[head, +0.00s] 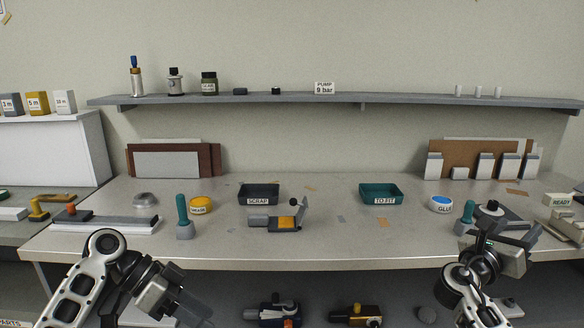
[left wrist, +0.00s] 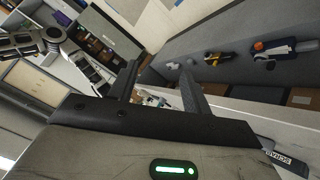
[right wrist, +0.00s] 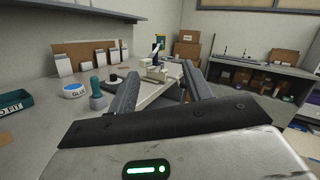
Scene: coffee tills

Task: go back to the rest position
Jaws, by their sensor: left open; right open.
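My left gripper (left wrist: 160,90) is open and empty, its two dark fingers apart in the left wrist view. In the head view the left arm comes in at the lower left, in front of the bench edge. My right gripper (right wrist: 160,88) is open and empty in the right wrist view, fingers spread, pointing along the bench's right end. In the head view the right gripper (head: 497,228) is at the right, in front of a teal-handled tool (head: 466,218) and the bench's right part. Nothing is held by either gripper.
The bench (head: 310,240) carries a black SCRAP tray (head: 258,194), a teal TO-FIT tray (head: 381,194), a yellow tub (head: 200,205), a blue-lidded GLUE tub (head: 441,204) and a clamp-like device (head: 278,217). The bench front between my arms is clear. Tools lie on a lower shelf.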

